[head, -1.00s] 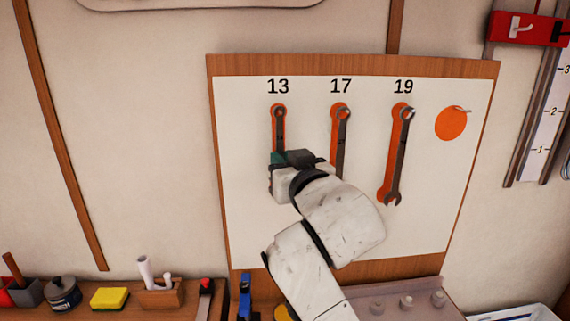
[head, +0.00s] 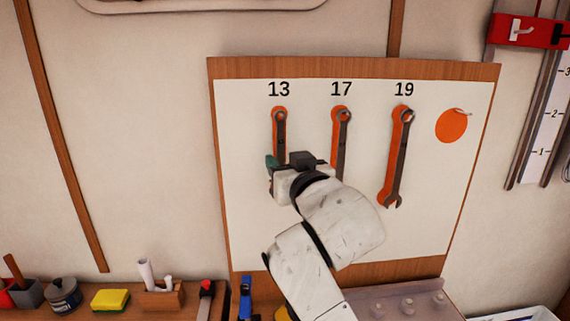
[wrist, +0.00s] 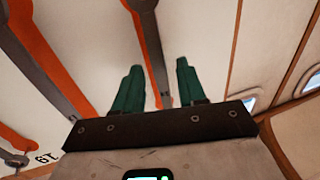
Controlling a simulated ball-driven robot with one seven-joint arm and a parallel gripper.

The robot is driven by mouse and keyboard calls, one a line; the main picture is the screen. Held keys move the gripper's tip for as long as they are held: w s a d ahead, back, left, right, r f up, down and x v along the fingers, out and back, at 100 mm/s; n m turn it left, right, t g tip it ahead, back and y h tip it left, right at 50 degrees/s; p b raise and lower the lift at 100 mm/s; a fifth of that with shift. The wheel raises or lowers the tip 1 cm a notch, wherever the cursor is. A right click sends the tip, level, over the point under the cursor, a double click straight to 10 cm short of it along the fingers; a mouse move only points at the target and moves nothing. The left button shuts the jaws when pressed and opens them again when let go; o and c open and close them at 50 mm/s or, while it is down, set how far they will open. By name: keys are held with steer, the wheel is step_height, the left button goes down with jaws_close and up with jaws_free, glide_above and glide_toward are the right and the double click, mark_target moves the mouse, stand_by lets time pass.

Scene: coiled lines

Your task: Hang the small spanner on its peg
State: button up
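The small spanner (head: 280,129) hangs upright under the number 13 on the white board (head: 245,200), over its orange outline. Its ring end is at the top of the outline, where the peg is too small to make out. My gripper (head: 285,165) is at the spanner's lower half and hides that part in the head view. In the wrist view, the green fingers of my gripper (wrist: 159,88) stand apart on either side of the small spanner (wrist: 149,38), with gaps showing. The gripper looks open.
The 17 spanner (head: 342,140) and 19 spanner (head: 399,160) hang close to the right. An empty orange disc (head: 451,126) with a hook is farther right. Below left, a shelf holds a yellow sponge (head: 110,299) and other small items.

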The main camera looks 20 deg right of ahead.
steer(key=shift+o, duration=0.4)
steer(key=shift+s, duration=0.1)
steer(key=shift+s, duration=0.3)
steer(key=s+b, duration=0.2)
steer(key=s, duration=0.8)
steer(key=shift+a, duration=0.3)
